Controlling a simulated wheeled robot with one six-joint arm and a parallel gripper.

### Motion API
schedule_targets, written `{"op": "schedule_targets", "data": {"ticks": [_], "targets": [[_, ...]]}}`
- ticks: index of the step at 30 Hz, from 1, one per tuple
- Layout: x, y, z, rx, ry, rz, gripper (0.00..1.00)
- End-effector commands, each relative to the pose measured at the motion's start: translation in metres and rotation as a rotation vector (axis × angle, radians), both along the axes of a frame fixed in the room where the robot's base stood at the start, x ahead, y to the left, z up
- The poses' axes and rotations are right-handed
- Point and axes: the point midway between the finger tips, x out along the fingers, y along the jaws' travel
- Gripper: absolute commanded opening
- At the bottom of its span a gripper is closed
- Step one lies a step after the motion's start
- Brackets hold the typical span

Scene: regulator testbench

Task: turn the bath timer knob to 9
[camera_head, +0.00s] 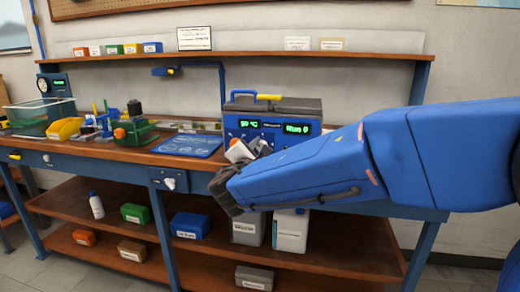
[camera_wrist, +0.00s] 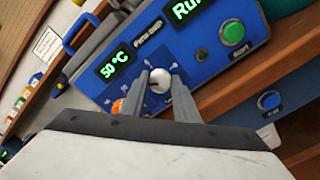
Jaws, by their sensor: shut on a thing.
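The bath (camera_head: 238,118) is a blue box with a dark lid and green lit displays, standing on the bench. In the wrist view its blue front panel (camera_wrist: 205,65) fills the middle, with a "50°C" display and a partly cut-off "Run" display. My gripper (camera_wrist: 160,82) is shut on a white round knob (camera_wrist: 160,77) on this panel, one finger on each side. Dial marks show around the knob, but its number is too small to read. In the head view my gripper (camera_head: 243,155) is in front of the panel, and my arm hides the knob.
A green Start button (camera_wrist: 233,33) sits on the panel right of the knob. An orange knob (camera_wrist: 117,106) is close to the left finger. A blue button (camera_wrist: 269,101) is on the bench front. A blue mat (camera_head: 188,145) lies left of the bath.

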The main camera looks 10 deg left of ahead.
Motion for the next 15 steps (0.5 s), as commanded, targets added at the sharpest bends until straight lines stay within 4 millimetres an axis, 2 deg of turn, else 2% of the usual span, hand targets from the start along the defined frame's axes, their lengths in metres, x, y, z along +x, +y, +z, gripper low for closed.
{"op": "schedule_targets", "data": {"ticks": [15], "targets": [[-0.0003,-0.0005,-0.001,0.486,-0.037,-0.001,0.05]]}}
